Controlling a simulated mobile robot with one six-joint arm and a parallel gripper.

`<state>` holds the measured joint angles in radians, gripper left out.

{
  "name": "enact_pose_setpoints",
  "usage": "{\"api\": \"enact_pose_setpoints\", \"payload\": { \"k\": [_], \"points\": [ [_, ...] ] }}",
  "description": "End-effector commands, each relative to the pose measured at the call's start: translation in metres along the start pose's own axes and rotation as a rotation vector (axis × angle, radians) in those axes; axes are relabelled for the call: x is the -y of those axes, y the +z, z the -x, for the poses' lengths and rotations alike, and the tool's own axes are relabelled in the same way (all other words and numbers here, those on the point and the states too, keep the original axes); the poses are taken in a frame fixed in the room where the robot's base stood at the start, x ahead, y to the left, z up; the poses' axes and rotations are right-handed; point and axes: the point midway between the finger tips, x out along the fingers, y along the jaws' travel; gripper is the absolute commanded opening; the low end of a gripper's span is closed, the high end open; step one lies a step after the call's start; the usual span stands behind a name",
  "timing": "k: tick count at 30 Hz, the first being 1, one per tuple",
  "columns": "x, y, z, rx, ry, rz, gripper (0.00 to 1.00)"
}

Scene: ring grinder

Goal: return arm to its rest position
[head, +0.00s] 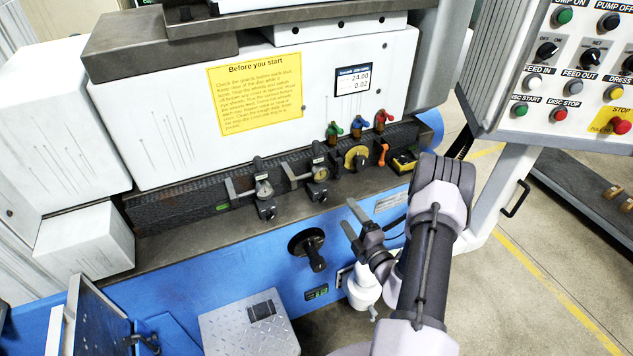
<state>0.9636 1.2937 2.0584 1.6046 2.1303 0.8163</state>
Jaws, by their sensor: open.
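My arm reaches up from the bottom right of the head view and bends over in front of the ring grinder (180,115). My gripper (349,217) is at its end, pointing to the upper left. Its two grey fingers are apart with nothing between them. It is in front of the machine's blue lower front (250,265), to the right of a black handwheel (306,243) with a crank grip. The fingers appear clear of the machine, but the exact gap cannot be told.
Several levers and dial clamps (318,174) stand along the machine's ledge. A control panel (560,75) with buttons and knobs hangs at the upper right. A metal step plate (250,325) is at the bottom. Open floor (520,270) with a yellow line lies to the right.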

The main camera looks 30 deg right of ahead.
Motion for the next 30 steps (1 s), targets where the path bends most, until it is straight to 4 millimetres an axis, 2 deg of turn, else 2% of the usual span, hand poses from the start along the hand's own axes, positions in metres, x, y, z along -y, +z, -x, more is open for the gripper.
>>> {"api": "enact_pose_setpoints", "payload": {
  "k": [3,5,8,9,11,12,14,15,16,18,20,21,22,24,27,30],
  "points": [
    [-0.004,-0.006,-0.004,-0.026,0.003,0.018,0.74],
    [-0.017,-0.026,-0.014,-0.105,0.014,0.074,0.74],
    [-0.054,-0.101,-0.034,-0.376,0.056,0.277,0.74],
    [-0.07,-0.142,-0.034,-0.517,0.084,0.391,0.74],
    [-0.09,-0.203,-0.022,-0.732,0.141,0.581,0.74],
    [-0.099,-0.243,-0.006,-0.878,0.191,0.721,0.74],
    [-0.107,-0.297,0.029,-1.103,0.289,0.957,0.74],
    [-0.108,-0.328,0.059,-1.256,0.374,1.136,0.74],
    [-0.106,-0.347,0.085,-1.371,0.451,1.285,0.74],
    [-0.096,-0.371,0.143,-1.606,0.655,1.638,0.74],
    [-0.084,-0.373,0.186,-1.767,0.86,1.954,0.74],
    [-0.077,-0.367,0.207,-1.846,1.005,2.166,0.74],
    [-0.073,-0.361,0.22,1.825,-1.078,-2.245,0.74],
    [-0.069,-0.344,0.237,1.477,-1.041,-2.035,0.74],
    [-0.073,-0.324,0.244,1.121,-0.968,-1.808,0.74],
    [-0.082,-0.315,0.244,0.934,-0.914,-1.681,0.74]
  ]
}}
